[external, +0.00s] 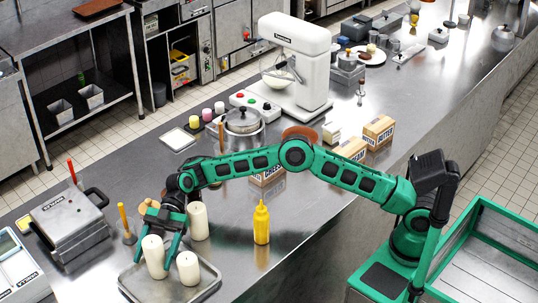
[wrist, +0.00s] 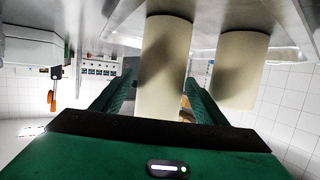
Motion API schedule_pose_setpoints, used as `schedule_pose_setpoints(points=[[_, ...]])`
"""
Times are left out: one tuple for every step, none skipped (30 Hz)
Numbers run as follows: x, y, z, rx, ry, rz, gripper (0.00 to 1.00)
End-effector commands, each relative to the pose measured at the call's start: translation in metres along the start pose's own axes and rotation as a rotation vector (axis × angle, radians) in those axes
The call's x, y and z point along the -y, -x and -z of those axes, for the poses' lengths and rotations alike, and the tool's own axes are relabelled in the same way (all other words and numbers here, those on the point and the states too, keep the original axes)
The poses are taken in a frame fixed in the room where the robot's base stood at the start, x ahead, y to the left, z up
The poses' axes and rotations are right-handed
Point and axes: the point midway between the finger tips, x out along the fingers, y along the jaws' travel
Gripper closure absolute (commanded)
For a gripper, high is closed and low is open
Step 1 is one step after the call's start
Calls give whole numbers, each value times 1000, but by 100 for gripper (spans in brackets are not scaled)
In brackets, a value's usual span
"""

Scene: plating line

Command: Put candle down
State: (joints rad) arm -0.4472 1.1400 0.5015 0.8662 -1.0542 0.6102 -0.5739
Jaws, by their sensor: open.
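Two cream candles stand upright on a metal tray (external: 212,272): the left candle (external: 153,258) and the right candle (external: 188,269). A third candle (external: 198,222) stands on the counter just behind the tray. My gripper (external: 158,254) is open, its green fingers reaching down on either side of the left candle. In the wrist view, where the scene appears upside down, a candle (wrist: 163,60) lies between the two spread fingers and another candle (wrist: 240,70) is outside them to the right. Contact between the fingers and the candle cannot be told.
A yellow mustard bottle (external: 261,222) stands right of the tray. A press-like appliance (external: 70,220) and a yellow-handled tool (external: 125,223) are at the left. Butter boxes (external: 350,149), a pot (external: 243,122) and a mixer (external: 295,65) stand farther back. Counter between tray and bottle is clear.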

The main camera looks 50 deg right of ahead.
Motion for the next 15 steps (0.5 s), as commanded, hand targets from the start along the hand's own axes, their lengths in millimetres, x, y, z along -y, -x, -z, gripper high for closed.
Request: schedule_pose_setpoints(points=[[-1, 13, 0, -1, -1, -3, 34], [-1, 19, 0, -1, -1, -3, 34], [0, 22, 7, -3, 3, 0, 34], [0, 22, 14, -3, 3, 1, 34], [0, 24, 20, -3, 4, 1, 34], [0, 26, 28, -3, 4, -1, 34], [0, 28, 33, -2, 4, 0, 34], [0, 29, 37, -2, 3, 0, 34], [0, 31, 43, -2, 2, -1, 34], [-1, 33, 47, -2, 2, -1, 34], [-1, 34, 50, -1, 1, -1, 34], [-1, 35, 55, -2, 0, -1, 34], [0, 36, 57, -2, 0, 0, 34], [-1, 37, 60, -2, 0, -1, 34], [-1, 38, 62, -1, 0, -1, 34]])
